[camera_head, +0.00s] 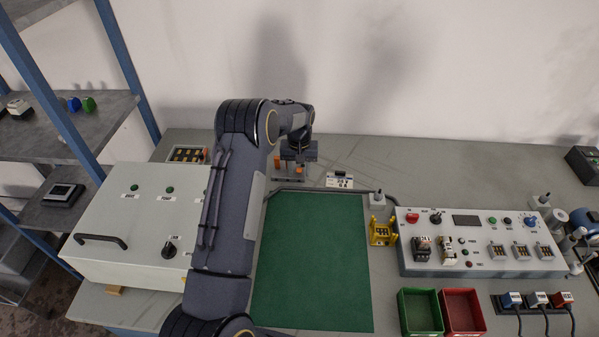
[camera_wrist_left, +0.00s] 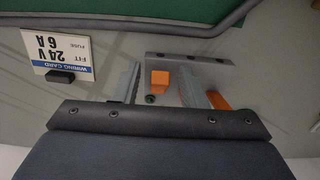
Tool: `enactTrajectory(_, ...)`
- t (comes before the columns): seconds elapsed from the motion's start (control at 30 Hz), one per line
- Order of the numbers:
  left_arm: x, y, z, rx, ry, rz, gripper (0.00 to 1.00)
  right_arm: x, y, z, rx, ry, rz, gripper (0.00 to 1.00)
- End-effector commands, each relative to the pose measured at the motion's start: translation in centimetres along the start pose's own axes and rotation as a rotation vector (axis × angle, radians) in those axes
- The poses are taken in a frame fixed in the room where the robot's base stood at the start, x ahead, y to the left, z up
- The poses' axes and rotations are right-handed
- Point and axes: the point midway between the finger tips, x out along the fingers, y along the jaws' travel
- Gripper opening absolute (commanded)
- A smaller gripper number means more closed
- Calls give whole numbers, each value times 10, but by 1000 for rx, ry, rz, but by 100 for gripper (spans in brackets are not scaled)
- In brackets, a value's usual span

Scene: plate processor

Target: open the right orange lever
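Two orange levers sit on a small grey bracket on the bench, just behind the green mat. In the head view the right orange lever (camera_head: 300,170) is partly hidden below my left gripper (camera_head: 298,157), and the left orange lever (camera_head: 281,163) is beside it. The left wrist view is turned round: the right lever (camera_wrist_left: 160,81) shows between the fingers of my left gripper (camera_wrist_left: 158,86), and the left lever (camera_wrist_left: 219,101) shows outside them, partly behind one finger. The fingers are apart; I cannot tell whether either touches the lever. My right gripper is not in view.
A wiring card (camera_head: 340,181) stands just right of the levers. The green mat (camera_head: 315,265) is clear in front. A white control box (camera_head: 135,215) is at the left, a yellow holder (camera_head: 381,232) and control panel (camera_head: 480,243) at the right. The wall is behind.

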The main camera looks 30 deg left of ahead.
Motion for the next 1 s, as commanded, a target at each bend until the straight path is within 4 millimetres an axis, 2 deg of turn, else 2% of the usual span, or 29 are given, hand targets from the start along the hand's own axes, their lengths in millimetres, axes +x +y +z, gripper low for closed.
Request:
enactTrajectory(0.2, 0, 0, 0, 1, 1, 0, 38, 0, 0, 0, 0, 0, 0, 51)
enactTrajectory(0.5, 0, 0, 0, 1, 1, 0, 0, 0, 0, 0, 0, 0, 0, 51)
enactTrajectory(0.73, 0, 0, -2, 0, -21, -1, 0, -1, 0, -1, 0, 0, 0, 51)
enactTrajectory(1.0, -3, 1, -9, 0, -167, -1, 0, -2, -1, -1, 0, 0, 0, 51)
